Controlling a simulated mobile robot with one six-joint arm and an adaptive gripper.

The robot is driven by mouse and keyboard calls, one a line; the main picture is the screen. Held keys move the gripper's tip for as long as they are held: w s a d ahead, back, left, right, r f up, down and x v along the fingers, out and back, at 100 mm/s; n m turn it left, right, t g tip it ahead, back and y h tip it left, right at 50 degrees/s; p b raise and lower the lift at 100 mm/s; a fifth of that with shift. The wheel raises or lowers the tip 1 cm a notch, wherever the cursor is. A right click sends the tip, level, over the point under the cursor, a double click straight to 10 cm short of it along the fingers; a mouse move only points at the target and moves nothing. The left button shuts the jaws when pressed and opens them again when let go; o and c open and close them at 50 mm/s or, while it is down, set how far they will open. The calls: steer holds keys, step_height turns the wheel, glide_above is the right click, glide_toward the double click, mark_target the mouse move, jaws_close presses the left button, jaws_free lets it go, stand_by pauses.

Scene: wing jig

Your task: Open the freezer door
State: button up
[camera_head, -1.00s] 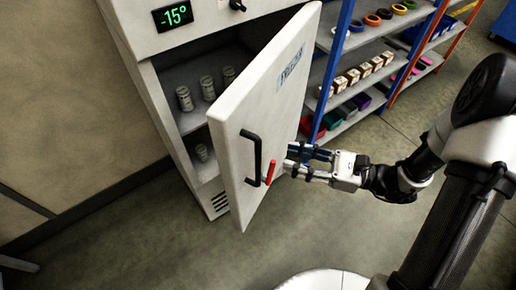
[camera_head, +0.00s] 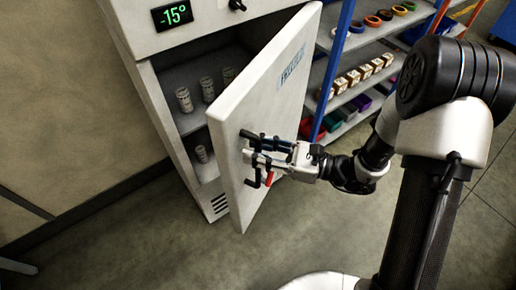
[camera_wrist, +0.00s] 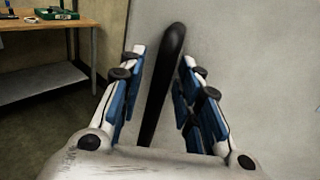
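The white freezer (camera_head: 172,98) stands at the upper left with a green -15° display. Its door (camera_head: 262,95) stands partly open, hinged on the right, and shelves with several jars show inside. The black door handle (camera_head: 257,172) is partly hidden by my gripper (camera_head: 255,153), which is at the door's outer face. In the wrist view, the handle (camera_wrist: 163,85) runs between the two blue-padded fingers of my gripper (camera_wrist: 160,80). The fingers are spread, with a visible gap on the handle's left. A red lever (camera_head: 269,179) sits beside the handle.
A shelf rack (camera_head: 343,40) with blue and orange posts, holding rings, small boxes and coloured bins, stands right of the door. Open floor (camera_head: 150,240) lies in front of the freezer. A wooden workbench (camera_wrist: 45,38) shows in the wrist view.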

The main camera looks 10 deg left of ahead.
jaws_close()
stand_by(0.4)
steer(key=shift+d, duration=0.15)
